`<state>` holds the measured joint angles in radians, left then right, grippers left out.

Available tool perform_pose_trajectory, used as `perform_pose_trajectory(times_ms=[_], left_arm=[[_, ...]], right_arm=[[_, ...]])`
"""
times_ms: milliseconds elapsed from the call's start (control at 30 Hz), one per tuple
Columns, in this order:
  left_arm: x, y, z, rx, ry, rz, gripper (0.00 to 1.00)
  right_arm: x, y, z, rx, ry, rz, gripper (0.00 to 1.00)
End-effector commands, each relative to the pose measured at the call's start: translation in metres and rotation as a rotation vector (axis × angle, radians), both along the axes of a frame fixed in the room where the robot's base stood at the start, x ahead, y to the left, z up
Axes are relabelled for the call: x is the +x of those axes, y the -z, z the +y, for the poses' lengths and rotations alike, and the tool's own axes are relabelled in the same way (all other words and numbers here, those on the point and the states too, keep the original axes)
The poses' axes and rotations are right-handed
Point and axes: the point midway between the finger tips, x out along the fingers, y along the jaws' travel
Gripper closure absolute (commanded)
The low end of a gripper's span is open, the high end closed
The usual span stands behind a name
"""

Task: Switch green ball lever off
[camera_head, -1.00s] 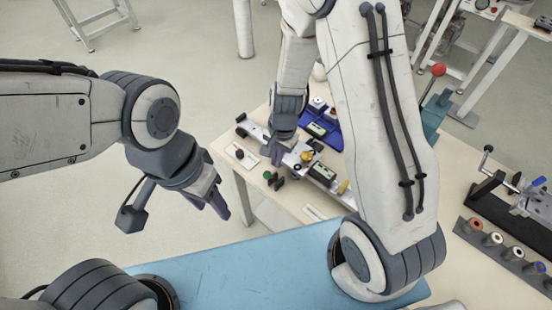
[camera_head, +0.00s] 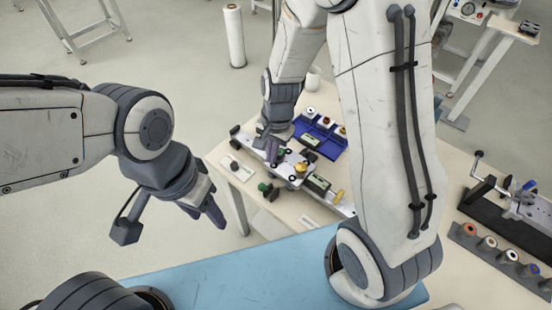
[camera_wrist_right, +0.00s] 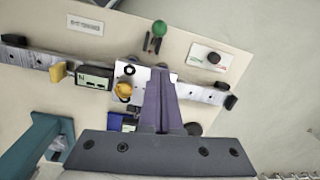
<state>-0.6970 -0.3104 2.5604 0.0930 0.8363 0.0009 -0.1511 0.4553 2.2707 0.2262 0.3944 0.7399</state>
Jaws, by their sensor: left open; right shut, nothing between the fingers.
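The green ball lever (camera_head: 262,187) stands near the front edge of the table, with dark parts beside it. In the right wrist view its green ball (camera_wrist_right: 159,28) is at the top, above a dark and a reddish post. My right gripper (camera_head: 272,155) is shut and empty, pointing down over the metal track behind the lever. In the right wrist view its fingers (camera_wrist_right: 160,72) point towards the lever, apart from it in the picture. My left gripper (camera_head: 214,214) is open and empty, left of the table.
The track carries a yellow knob (camera_wrist_right: 123,89) on a light plate and a dark box (camera_wrist_right: 95,78). A labelled plate with a black knob (camera_wrist_right: 213,58) lies near the lever. A blue tray (camera_head: 325,138) stands behind the track. A dark rack (camera_head: 500,258) is at right.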

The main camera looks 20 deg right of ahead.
Motion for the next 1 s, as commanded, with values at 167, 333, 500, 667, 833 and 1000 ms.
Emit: perform_pose_trajectory(times_ms=[167, 333, 500, 667, 833, 1000], left_arm=[[0.0, 0.001, 0.0, 0.0, 0.0, 0.0, 0.5], [0.0, 0.001, 0.0, 0.0, 0.0, 0.0, 0.5], [0.0, 0.001, 0.0, 0.0, 0.0, 0.0, 0.5], [0.0, 0.001, 0.0, 0.0, 0.0, 0.0, 0.5], [0.0, 0.001, 0.0, 0.0, 0.0, 0.0, 0.5], [0.0, 0.001, 0.0, 0.0, 0.0, 0.0, 0.5]], right_arm=[[-0.008, -0.02, 0.009, 0.0, -0.001, -0.001, 1.0], [-0.011, -0.026, 0.012, -0.001, 0.0, 0.001, 1.0], [-0.011, -0.026, 0.012, -0.001, 0.0, 0.001, 1.0], [-0.011, -0.026, 0.012, -0.001, 0.0, 0.001, 1.0], [-0.011, -0.026, 0.012, -0.001, -0.001, 0.001, 1.0], [-0.028, -0.048, 0.029, 0.001, -0.17, -0.018, 1.0]])
